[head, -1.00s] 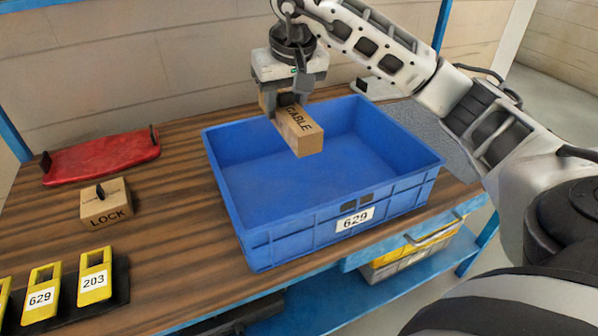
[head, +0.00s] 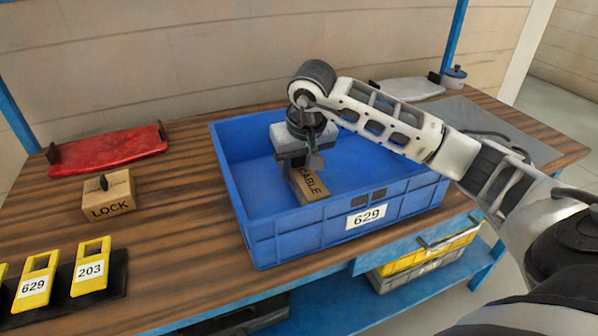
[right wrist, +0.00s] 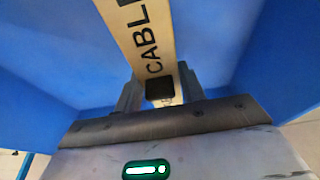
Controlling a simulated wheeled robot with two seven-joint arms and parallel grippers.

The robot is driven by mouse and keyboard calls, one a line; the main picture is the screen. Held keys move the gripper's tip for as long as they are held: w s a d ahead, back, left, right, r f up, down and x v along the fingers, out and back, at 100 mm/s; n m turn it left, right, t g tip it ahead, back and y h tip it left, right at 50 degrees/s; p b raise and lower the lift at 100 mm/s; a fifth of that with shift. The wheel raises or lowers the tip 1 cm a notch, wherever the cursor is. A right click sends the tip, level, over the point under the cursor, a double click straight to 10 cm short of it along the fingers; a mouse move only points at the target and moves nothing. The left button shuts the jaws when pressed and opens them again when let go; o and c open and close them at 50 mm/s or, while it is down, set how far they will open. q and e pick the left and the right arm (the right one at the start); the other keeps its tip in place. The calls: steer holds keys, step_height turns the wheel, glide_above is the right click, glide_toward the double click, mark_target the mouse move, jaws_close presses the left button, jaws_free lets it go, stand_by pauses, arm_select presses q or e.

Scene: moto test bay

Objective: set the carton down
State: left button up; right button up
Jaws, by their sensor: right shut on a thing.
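The carton (head: 310,185), a small tan box marked "CABLE", is inside the blue crate (head: 262,246) labelled 629. My right gripper (head: 300,172) reaches down into the crate and is shut on the carton. In the right wrist view the carton (right wrist: 148,40) runs up between the two fingers (right wrist: 160,92), with blue crate walls around it. I cannot tell whether the carton's underside touches the crate floor. My left gripper is not in view.
A tan box marked "LOCK" (head: 108,196) and yellow tags (head: 91,266) numbered 629 and 203 stand left of the crate. A red tray (head: 108,150) lies at the back left. Bare wooden bench (head: 190,225) shows left of the crate.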

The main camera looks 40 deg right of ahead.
step_height(320, 180, down, 2)
steer(key=shift+f, duration=0.1)
steer(key=shift+f, duration=0.2)
steer(key=o, duration=1.1)
